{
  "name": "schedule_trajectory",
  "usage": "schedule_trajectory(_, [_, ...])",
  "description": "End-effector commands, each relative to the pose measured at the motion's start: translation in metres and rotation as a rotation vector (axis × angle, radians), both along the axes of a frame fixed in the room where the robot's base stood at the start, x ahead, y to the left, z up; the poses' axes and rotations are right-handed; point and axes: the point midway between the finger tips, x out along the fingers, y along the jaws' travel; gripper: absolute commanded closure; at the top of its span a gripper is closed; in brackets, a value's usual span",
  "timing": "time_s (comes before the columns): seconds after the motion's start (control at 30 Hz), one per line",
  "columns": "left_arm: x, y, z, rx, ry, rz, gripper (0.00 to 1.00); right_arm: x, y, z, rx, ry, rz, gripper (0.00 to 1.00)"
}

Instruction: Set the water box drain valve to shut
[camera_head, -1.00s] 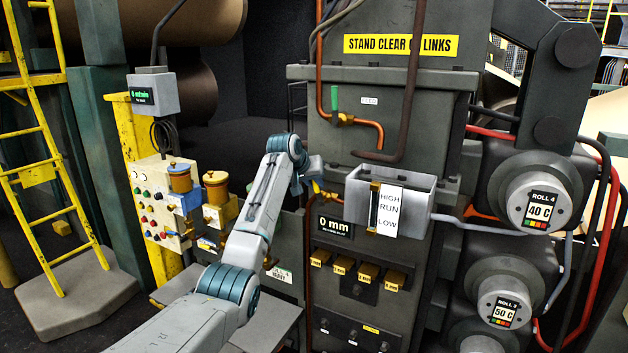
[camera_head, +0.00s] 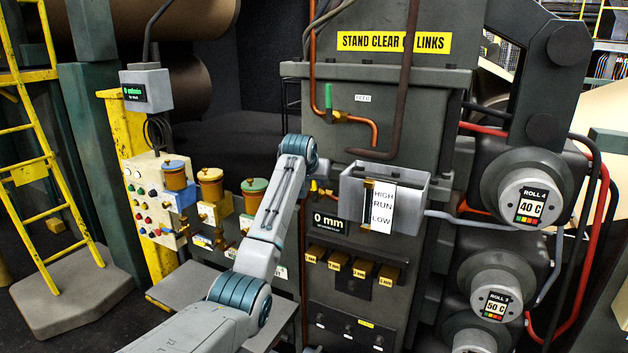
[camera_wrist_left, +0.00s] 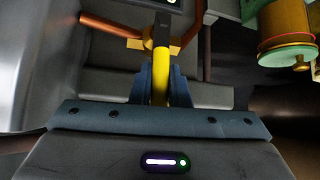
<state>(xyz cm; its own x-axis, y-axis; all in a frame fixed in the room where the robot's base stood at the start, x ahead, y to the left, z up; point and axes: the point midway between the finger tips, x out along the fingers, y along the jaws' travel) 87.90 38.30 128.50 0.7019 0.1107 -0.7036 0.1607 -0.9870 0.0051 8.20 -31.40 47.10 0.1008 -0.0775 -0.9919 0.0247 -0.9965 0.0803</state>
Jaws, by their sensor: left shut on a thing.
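The water box (camera_head: 350,190) is an open-topped grey trough on the machine front, with a HIGH / RUN / LOW scale. In the left wrist view a yellow lever (camera_wrist_left: 160,72) with a dark upper part stands in front of a brass valve body (camera_wrist_left: 134,43) on a copper pipe. My left gripper (camera_wrist_left: 160,86) has its two blue-grey fingers closed on either side of this lever. In the head view a bit of yellow (camera_head: 319,189) shows at the left of the box. My arm hides the fingers there. My right gripper is not in view.
A second valve with a green lever (camera_head: 329,97) sits on the copper pipe above the box. Several lidded pots (camera_head: 211,184) stand to the left behind my arm. Rollers (camera_head: 528,200) and red hoses lie to the right. A 0 mm display (camera_head: 329,223) is below.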

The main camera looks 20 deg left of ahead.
Motion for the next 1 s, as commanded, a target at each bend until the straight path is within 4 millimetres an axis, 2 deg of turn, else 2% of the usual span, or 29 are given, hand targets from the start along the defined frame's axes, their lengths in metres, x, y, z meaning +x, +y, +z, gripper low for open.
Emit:
schedule_trajectory(0.03, [0.000, -0.001, -0.004, 0.000, 0.007, -0.002, 1.00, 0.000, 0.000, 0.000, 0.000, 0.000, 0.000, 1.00])
schedule_trajectory(0.07, [0.000, -0.001, -0.004, 0.000, 0.007, -0.002, 0.83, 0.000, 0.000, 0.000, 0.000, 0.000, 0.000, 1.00])
schedule_trajectory(0.17, [0.000, -0.001, -0.004, -0.001, 0.007, -0.001, 0.63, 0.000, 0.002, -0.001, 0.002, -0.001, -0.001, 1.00])
schedule_trajectory(0.57, [-0.005, -0.001, 0.003, 0.000, 0.001, 0.000, 0.63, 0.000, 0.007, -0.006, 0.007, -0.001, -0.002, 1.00])
schedule_trajectory(0.67, [-0.014, -0.002, 0.011, 0.000, -0.002, -0.001, 0.63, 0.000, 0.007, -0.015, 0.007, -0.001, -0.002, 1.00])
schedule_trajectory(1.0, [-0.061, -0.010, 0.057, 0.001, -0.001, -0.001, 0.63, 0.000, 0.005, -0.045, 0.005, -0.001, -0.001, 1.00])
